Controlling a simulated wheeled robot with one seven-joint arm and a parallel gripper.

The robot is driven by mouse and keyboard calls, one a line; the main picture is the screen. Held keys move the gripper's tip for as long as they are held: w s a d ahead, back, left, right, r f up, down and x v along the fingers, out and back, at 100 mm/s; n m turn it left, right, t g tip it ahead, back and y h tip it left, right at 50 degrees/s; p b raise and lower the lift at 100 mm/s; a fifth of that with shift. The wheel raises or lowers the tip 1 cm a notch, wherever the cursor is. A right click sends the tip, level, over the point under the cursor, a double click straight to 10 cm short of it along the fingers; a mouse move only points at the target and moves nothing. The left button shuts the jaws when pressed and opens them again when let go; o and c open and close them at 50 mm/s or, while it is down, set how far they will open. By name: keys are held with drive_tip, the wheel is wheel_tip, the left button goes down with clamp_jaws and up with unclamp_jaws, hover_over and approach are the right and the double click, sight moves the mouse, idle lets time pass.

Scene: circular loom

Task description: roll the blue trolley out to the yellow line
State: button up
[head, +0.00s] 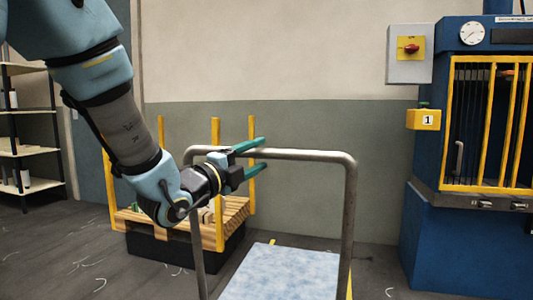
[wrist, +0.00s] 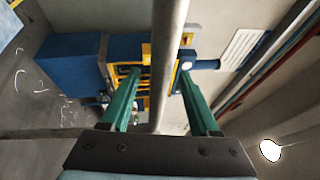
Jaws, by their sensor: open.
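The blue trolley shows as a pale blue, mottled deck (head: 283,274) with a grey tubular handle (head: 350,200) standing up from it. My gripper (head: 258,155) is at the handle's top bar, left of its middle. Its two green fingers are open, one on each side of the bar. In the wrist view the bar (wrist: 168,40) runs between the fingers of my gripper (wrist: 160,68), with a gap to each. Short yellow strips show beside the deck, one at its right edge (head: 349,284); I cannot tell whether they are the yellow line. The trolley's wheels are out of view.
A wooden pallet (head: 236,207) with yellow posts on a black base stands behind the handle at left. A blue machine (head: 465,240) with a yellow barred guard stands at right. Shelves (head: 30,150) are at far left. Dark floor (head: 75,262) is open at front left.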

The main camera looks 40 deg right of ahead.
drive_tip(key=v, duration=0.6)
drive_tip(key=shift+a, duration=0.1)
